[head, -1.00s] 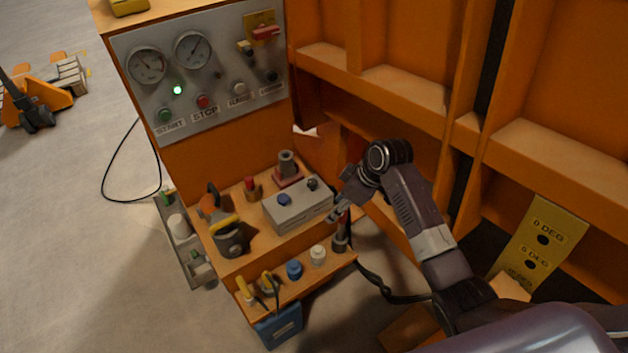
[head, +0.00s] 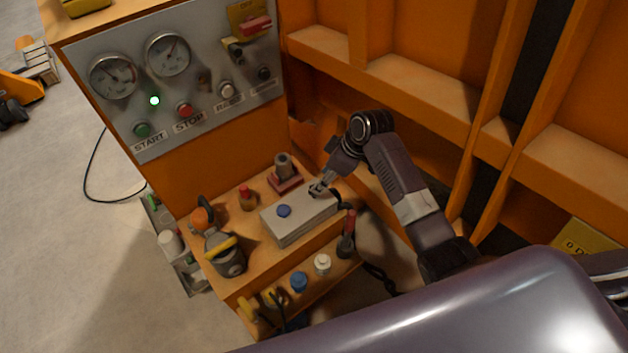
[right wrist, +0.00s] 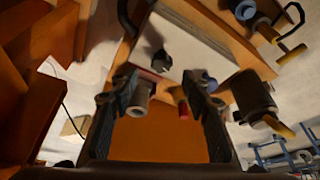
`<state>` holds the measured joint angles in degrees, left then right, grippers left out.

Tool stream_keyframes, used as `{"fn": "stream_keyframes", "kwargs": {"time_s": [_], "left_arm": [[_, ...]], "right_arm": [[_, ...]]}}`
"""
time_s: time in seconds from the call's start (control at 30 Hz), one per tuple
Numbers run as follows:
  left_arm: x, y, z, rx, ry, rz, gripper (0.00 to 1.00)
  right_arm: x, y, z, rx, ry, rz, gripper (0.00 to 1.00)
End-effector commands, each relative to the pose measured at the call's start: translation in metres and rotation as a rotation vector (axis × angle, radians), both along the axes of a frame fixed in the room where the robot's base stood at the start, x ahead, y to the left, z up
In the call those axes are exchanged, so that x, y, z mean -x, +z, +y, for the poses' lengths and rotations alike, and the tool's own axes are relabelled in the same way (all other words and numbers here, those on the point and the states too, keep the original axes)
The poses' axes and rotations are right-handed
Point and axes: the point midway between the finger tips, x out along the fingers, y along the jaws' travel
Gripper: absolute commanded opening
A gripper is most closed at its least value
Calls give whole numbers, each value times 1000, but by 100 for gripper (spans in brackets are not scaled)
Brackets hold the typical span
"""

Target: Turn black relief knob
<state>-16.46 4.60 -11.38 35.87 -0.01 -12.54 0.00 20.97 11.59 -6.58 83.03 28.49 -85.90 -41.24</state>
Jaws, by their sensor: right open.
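The black knob (right wrist: 162,60) stands on top of a grey box (head: 292,224), near its right end in the head view. A blue knob (head: 284,211) sits on the same box and also shows in the right wrist view (right wrist: 208,82). My right gripper (head: 320,188) is over the black knob's end of the box and mostly hides that knob in the head view. In the right wrist view, its open fingers (right wrist: 160,84) stand apart, with the black knob between and beyond them. Contact cannot be made out. My left gripper is not in view.
A gauge panel (head: 210,75) with buttons stands behind the orange shelf. A red-based cylinder (head: 284,172), a red-topped fitting (head: 247,198) and a yellow-handled valve (head: 225,255) surround the box. A red-handled tool (head: 347,235) stands at its right. Orange ribs (head: 420,95) rise on the right.

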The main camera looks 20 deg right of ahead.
Motion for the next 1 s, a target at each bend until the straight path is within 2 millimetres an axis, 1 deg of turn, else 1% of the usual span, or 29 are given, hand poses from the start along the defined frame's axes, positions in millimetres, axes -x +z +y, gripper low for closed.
{"fn": "stream_keyframes", "kwargs": {"time_s": [0.03,0.2,0.3,0.43,0.5,0.63,0.77,0.87,1.0], "left_arm": [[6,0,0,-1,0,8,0],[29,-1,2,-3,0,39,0],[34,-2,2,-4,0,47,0],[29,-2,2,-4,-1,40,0],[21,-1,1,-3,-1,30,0],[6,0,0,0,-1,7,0],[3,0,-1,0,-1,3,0],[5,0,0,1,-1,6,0],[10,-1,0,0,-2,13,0]], "right_arm": [[-1,-8,4,-2,2,3,44],[-9,-32,11,-1,1,2,44],[-12,-44,14,-1,1,1,44],[-14,-54,17,0,1,0,44],[-15,-56,17,1,2,0,44],[-16,-58,18,2,1,-1,44],[-16,-57,18,1,1,-1,44],[-16,-57,18,1,1,-1,35],[-15,-57,18,1,1,-1,19]]}}
